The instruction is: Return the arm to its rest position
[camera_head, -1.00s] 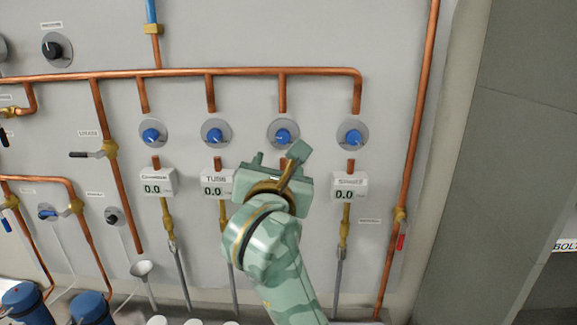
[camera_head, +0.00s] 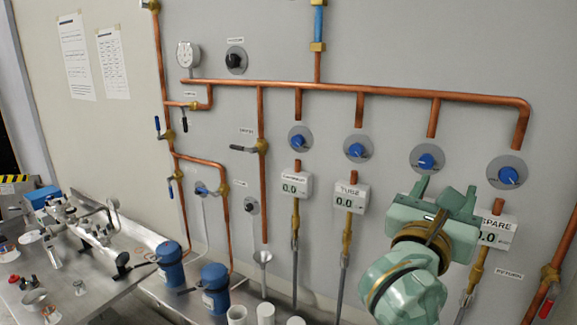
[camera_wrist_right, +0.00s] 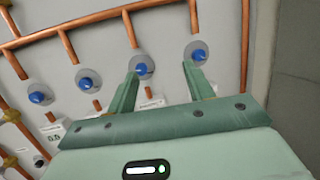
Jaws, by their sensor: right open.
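My right arm comes in from the lower right of the head view. Its green gripper (camera_head: 446,194) is open and empty, in front of the wall panel below the third blue knob (camera_head: 427,160). It hides the readout between TUBE (camera_head: 348,198) and SPARE (camera_head: 497,229) and covers SPARE's left edge. In the wrist view, the two fingers of this gripper (camera_wrist_right: 160,72) stand apart with nothing between them. Their tips appear close to two blue knobs, one (camera_wrist_right: 142,69) by the left tip and one (camera_wrist_right: 198,55) by the right. I cannot tell how far off the panel is. My left gripper is not in view.
A copper pipe (camera_head: 390,92) runs across the panel above the knobs. Another copper pipe (camera_head: 565,245) with a red-handled valve stands at the right edge. Blue canisters (camera_head: 214,287) and white cups (camera_head: 266,313) stand low in front. A metal bench (camera_head: 95,277) with fittings fills the lower left.

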